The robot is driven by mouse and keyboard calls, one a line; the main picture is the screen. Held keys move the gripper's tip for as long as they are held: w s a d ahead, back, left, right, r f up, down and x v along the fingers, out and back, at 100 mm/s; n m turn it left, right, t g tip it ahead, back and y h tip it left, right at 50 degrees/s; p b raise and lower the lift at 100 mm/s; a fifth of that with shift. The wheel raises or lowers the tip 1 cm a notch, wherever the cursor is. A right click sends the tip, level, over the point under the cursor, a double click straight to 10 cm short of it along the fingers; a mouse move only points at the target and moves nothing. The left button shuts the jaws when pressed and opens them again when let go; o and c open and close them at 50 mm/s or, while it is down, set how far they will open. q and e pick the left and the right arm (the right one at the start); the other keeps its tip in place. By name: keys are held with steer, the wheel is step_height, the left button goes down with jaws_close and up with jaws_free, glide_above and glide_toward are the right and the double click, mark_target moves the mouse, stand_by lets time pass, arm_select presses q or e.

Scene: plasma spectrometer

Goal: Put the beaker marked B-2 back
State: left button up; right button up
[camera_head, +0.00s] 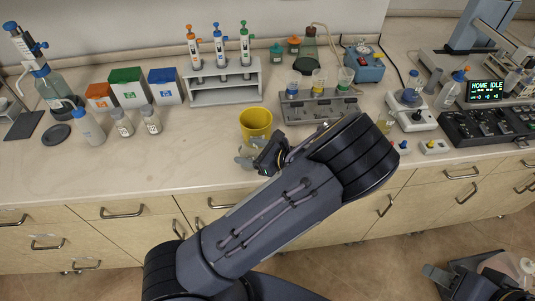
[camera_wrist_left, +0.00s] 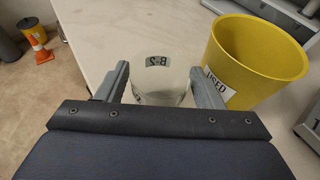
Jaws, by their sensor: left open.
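The beaker marked B-2 (camera_wrist_left: 158,85) is clear glass and shows in the left wrist view, between the two fingers of my left gripper (camera_wrist_left: 160,72). Its label faces the camera. The fingers are apart, one on each side of the beaker; I cannot tell whether they touch it. In the head view my left gripper (camera_head: 250,158) is low at the counter's front, just in front of the yellow bin, and the beaker is hard to make out there. My right gripper (camera_head: 442,276) is at the lower right, below the counter; its jaws are unclear.
The yellow bin labelled USED (camera_head: 256,122) stands right beside the beaker and also shows in the left wrist view (camera_wrist_left: 258,55). A grey holder (camera_head: 318,110) with coloured vessels is behind my forearm. A pipette rack (camera_head: 222,85) stands behind. The counter's left front is clear.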

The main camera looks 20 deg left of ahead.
arm_select(q)
steer(key=b+v, duration=0.1)
steer(key=v, duration=0.8)
steer(key=shift+d, duration=0.25)
steer(key=shift+s+d+r, duration=0.1)
steer(key=shift+s+r, duration=0.05)
steer(key=s+a+n+g+h, duration=0.3)
steer(key=s+a+n+h, duration=0.1)
steer(key=s+n+h, duration=0.15)
steer(key=s+r+n+t+h, duration=0.3)
steer(key=s+r+n+h, duration=0.2)
steer(key=s+n+h, duration=0.1)
steer(key=s+d+r+n+t+h, duration=0.1)
steer(key=s+r+n+t+h, duration=0.3)
steer(key=s+n, duration=0.5)
steer(key=shift+d+r+h, duration=0.3)
steer(key=shift+r+h, duration=0.2)
steer(key=shift+h, duration=0.65)
